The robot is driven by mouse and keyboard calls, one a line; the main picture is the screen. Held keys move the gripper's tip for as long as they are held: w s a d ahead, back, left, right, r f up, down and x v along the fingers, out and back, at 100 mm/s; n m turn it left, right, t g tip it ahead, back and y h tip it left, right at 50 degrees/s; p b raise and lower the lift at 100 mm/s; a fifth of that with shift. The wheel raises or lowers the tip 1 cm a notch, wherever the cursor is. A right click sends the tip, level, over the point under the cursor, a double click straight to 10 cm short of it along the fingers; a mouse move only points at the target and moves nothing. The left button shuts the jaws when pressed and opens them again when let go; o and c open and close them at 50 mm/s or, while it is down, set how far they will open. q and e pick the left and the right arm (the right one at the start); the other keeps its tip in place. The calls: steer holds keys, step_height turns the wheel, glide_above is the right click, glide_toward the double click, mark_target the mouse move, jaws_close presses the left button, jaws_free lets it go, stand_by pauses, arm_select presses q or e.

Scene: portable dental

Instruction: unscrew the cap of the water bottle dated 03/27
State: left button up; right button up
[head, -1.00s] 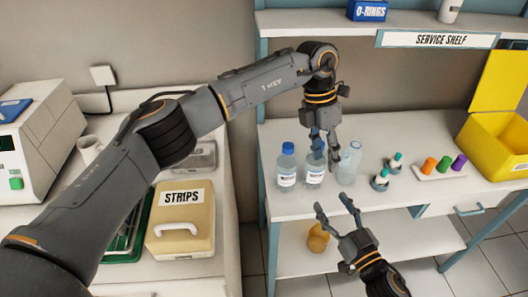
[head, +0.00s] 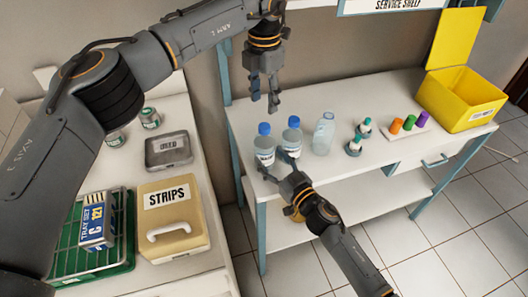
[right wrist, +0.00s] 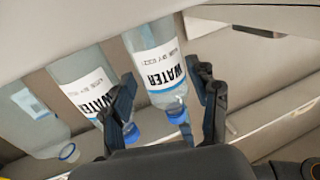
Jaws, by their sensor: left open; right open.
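Two water bottles with blue caps stand upright on the white table: the left bottle (head: 264,150) and the middle bottle (head: 292,137). Their printed dates are too small to read surely. My left gripper (head: 265,97) is open and empty, above and behind the capped bottles. My right gripper (head: 278,168) is open in front of them. In the right wrist view, upside down, the left bottle (right wrist: 158,62) shows between the fingers (right wrist: 166,112), with its cap (right wrist: 177,111) on. The middle bottle (right wrist: 84,82) is partly behind one finger. I cannot tell whether either finger touches a bottle.
A bottle without a blue cap (head: 324,134) stands right of them, then small teal-capped vials (head: 358,138), coloured cylinders (head: 410,122) and a yellow bin (head: 462,98). A STRIPS box (head: 172,222) and green rack (head: 118,262) are on the left counter.

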mark_target(270, 157)
steer(key=shift+x, duration=1.65)
jaws_close()
